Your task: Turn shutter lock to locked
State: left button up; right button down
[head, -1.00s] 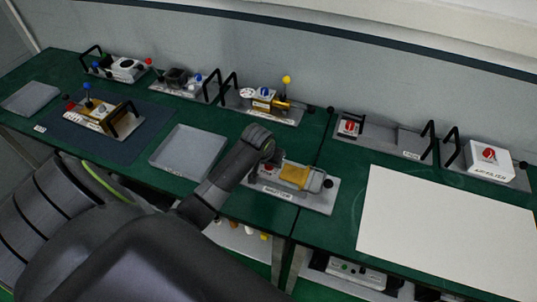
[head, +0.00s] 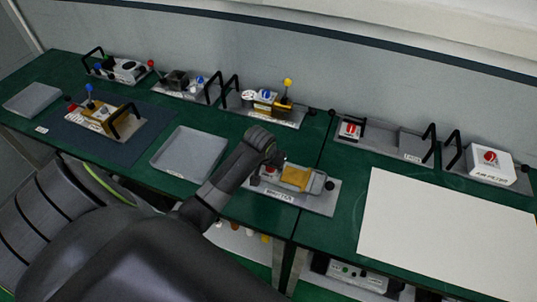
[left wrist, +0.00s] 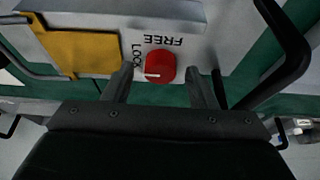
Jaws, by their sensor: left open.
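The shutter unit is a grey plate (head: 316,202) with a yellow block (head: 297,177) near the middle of the bench. Its red round knob (left wrist: 160,66) shows in the left wrist view, with the words FREE and LOCK printed beside it. A short white mark is on the knob's lower left edge; its exact setting is hard to tell. My left gripper (left wrist: 158,88) is open, its two fingers on either side of the knob with gaps visible. In the head view my left gripper (head: 264,160) is over the unit's left end and partly hides it. My right gripper is out of view.
A black handle (left wrist: 287,50) stands close to the right finger. An empty grey tray (head: 188,152) lies left of the unit, a white sheet (head: 445,220) right of it. Several other units with handles and knobs line the back of the green bench.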

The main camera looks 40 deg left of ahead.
pick_arm(q)
jog(key=shift+s+r, duration=0.2)
jog(key=shift+r, duration=0.35)
jog(key=v, duration=1.6)
jog(key=shift+s, duration=0.25)
